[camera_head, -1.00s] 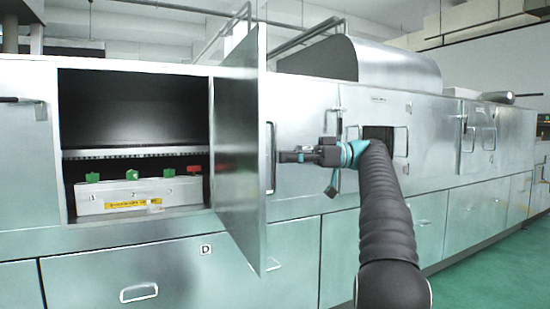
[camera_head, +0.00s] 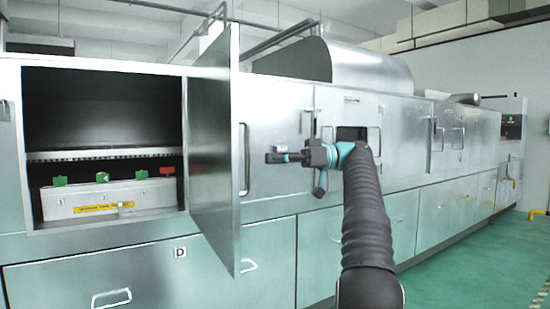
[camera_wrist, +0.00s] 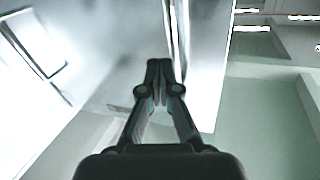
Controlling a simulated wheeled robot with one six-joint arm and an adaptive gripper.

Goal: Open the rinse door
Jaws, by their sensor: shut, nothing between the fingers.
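A metal door (camera_head: 212,165) on the long metal machine stands swung wide open at the left in the head view. It has a bar handle (camera_head: 245,160) on its outer face. I cannot read a label naming it as the rinse door. My gripper (camera_head: 268,158) is shut and empty, just right of that handle with a small gap in the picture. In the wrist view my gripper (camera_wrist: 159,65) shows its fingers together, near a bright upright metal edge. A dark handle-like loop shows at that view's upper left.
Behind the open door is a dark compartment (camera_head: 100,105) with a light box (camera_head: 105,198) bearing green and red parts. Green floor (camera_head: 470,240) lies clear at the right.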

